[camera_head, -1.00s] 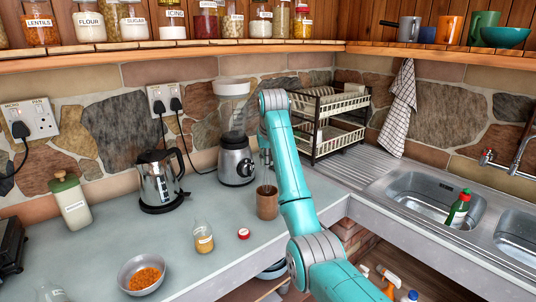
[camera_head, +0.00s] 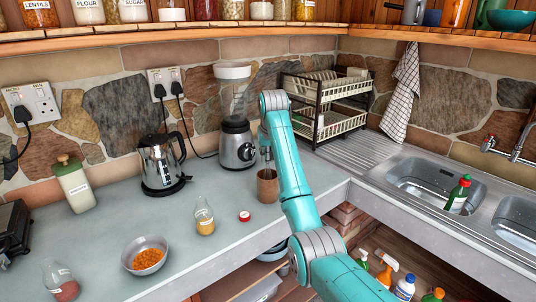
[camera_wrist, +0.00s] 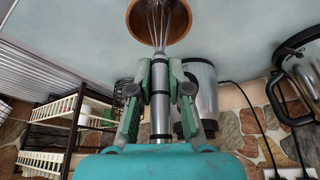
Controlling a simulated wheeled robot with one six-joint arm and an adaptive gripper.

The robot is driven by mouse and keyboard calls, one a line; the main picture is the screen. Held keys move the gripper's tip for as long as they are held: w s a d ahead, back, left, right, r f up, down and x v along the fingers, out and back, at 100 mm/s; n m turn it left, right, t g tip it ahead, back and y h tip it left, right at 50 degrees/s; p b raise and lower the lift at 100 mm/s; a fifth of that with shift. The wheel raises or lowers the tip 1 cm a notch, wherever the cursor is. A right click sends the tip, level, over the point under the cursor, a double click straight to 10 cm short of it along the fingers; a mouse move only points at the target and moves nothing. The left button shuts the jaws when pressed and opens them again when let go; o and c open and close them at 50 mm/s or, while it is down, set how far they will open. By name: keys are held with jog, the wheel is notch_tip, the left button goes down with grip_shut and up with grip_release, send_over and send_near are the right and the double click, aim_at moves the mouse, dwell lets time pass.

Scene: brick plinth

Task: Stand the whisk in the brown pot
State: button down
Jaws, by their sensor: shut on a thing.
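The brown pot (camera_head: 267,188) stands upright on the counter beside my arm in the head view. Its round rim also shows at the top of the wrist view (camera_wrist: 133,22). My gripper (camera_wrist: 160,68) is shut on the silver handle of the whisk (camera_wrist: 160,100). The whisk's wire end reaches across the pot's mouth in the wrist view; how deep it sits is hidden. In the head view the whisk (camera_head: 268,155) is a small grey part above the pot, and my arm hides most of my gripper.
A blender (camera_head: 237,145) and a kettle (camera_head: 161,170) stand behind and left of the pot. A red lid (camera_head: 244,216), a small bottle (camera_head: 204,218) and a bowl of orange food (camera_head: 145,254) are nearer the front. A dish rack (camera_head: 325,105) and sink (camera_head: 435,180) are right.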

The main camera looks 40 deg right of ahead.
jog(key=c, duration=1)
grip_release()
notch_tip(320, 180, up, 10)
dwell(0.6)
